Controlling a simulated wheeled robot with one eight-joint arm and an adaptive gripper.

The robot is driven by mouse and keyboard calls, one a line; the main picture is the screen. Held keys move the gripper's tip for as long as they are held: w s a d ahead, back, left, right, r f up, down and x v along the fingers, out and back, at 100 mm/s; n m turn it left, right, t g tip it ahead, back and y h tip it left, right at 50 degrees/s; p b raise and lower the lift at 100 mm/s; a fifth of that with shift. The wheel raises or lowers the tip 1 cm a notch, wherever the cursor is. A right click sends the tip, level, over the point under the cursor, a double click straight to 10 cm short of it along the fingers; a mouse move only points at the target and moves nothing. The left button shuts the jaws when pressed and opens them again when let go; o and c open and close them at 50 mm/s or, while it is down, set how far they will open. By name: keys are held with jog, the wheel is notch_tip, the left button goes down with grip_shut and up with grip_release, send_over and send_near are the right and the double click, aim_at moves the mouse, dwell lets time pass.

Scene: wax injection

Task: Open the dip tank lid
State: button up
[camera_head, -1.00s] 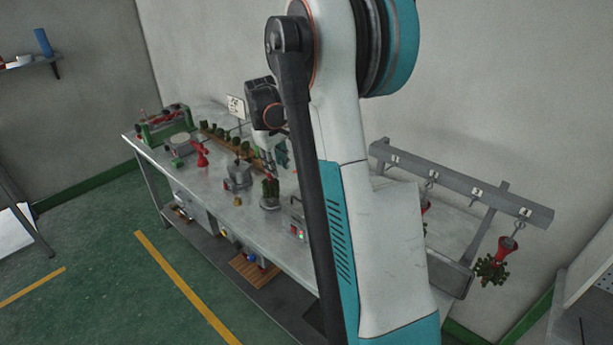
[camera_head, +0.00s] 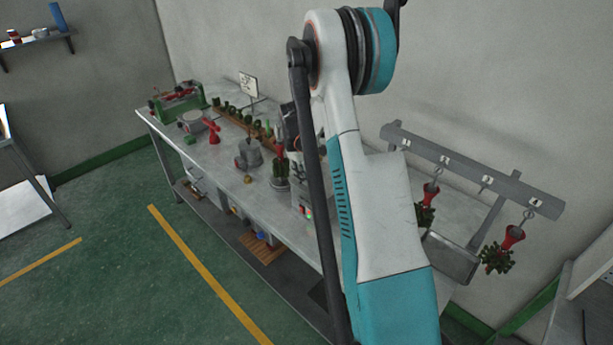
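I cannot clearly make out the dip tank or its lid. A grey box with red and green lights (camera_head: 303,205) stands at the table's front edge, partly hidden by my arm. A grey metal trough (camera_head: 452,258) sits below the hanging rack at the right and also shows only in part. I cannot tell whether either is the tank. Only a dark part of my wrist shows beside the arm, above the table. The fingers of my gripper are hidden behind my arm, so their opening cannot be seen.
Red-topped trees (camera_head: 511,238) hang from the rack (camera_head: 455,165).

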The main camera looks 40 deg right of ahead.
jog(key=shift+d+f, duration=0.15)
jog(key=shift+f, duration=0.6)
jog(key=shift+c, duration=0.5)
grip_shut()
